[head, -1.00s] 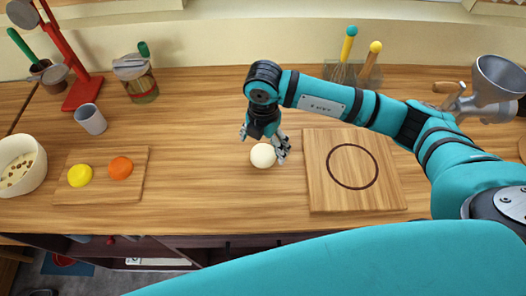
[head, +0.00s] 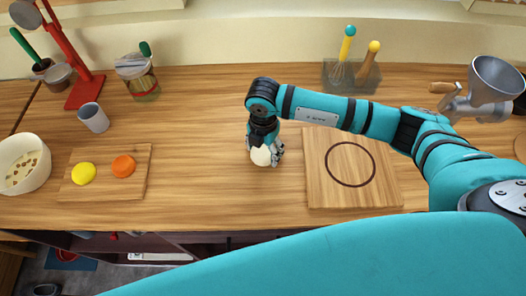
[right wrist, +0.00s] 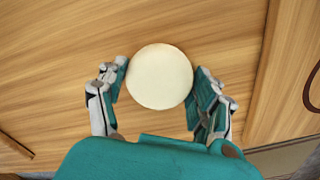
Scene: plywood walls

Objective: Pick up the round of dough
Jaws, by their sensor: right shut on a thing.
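The round of dough (head: 261,157) is a pale cream ball on the wooden counter, left of the board with a dark circle. In the right wrist view the dough (right wrist: 159,76) sits between the two fingers. My right gripper (head: 264,153) comes down over it from above and is shut on it, with a finger on each side. The right gripper's fingers (right wrist: 160,92) also show in the right wrist view. The dough appears to be at counter level; I cannot tell any gap beneath it. My left gripper is not in view.
The board with the dark circle (head: 319,191) lies close to the right of the dough. A smaller board (head: 133,188) holds a yellow and an orange round. A white bowl (head: 40,176), a grey cup (head: 94,118) and a grinder (head: 490,85) stand farther off. Counter left of the dough is clear.

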